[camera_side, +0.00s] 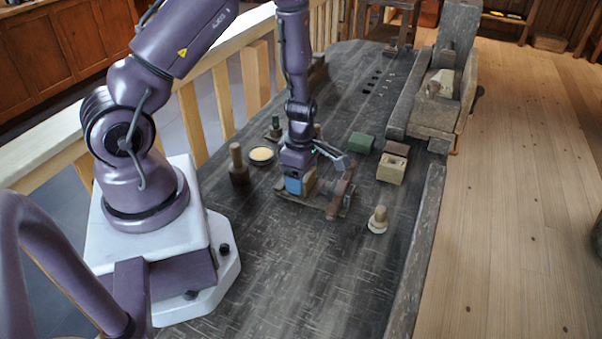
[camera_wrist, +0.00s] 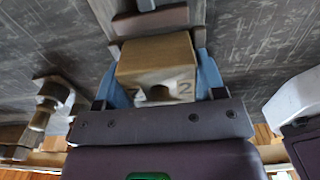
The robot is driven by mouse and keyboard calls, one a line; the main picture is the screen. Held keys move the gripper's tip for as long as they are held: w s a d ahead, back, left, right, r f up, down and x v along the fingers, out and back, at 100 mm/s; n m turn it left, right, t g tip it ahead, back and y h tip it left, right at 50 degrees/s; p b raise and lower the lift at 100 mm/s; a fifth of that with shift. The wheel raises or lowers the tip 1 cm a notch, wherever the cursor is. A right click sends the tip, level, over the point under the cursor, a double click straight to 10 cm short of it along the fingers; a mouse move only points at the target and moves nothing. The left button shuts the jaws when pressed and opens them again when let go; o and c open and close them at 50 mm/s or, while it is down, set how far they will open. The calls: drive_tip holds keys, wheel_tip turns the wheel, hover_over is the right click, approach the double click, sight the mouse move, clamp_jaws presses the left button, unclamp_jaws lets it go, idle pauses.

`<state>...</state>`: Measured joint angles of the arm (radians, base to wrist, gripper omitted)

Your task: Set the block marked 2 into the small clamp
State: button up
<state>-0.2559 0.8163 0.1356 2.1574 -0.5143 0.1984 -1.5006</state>
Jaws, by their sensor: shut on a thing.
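The block marked 2 (camera_wrist: 157,62) is tan, with a dark 2 and a dark notch on its near face in the wrist view. My gripper (camera_wrist: 160,80) is shut on it, with a blue finger on each side. In the side view my gripper (camera_side: 296,186) is low at the small clamp (camera_side: 338,197), and part of the tan block shows beside the blue finger. The clamp has a wooden base and a reddish-brown upright jaw at its right end. In the wrist view a brown jaw (camera_wrist: 150,20) lies just beyond the block. Whether the block touches the base is hidden.
A green block (camera_side: 360,142), a maroon block (camera_side: 396,149) and a notched tan block (camera_side: 391,169) stand behind right. A large vise (camera_side: 440,95) is at the far end. The front bench is clear.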

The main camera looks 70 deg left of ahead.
idle(0.3)
drive_tip(key=o, duration=1)
drive_tip(key=shift+r, duration=0.1)
drive_tip(key=shift+r, duration=4.2)
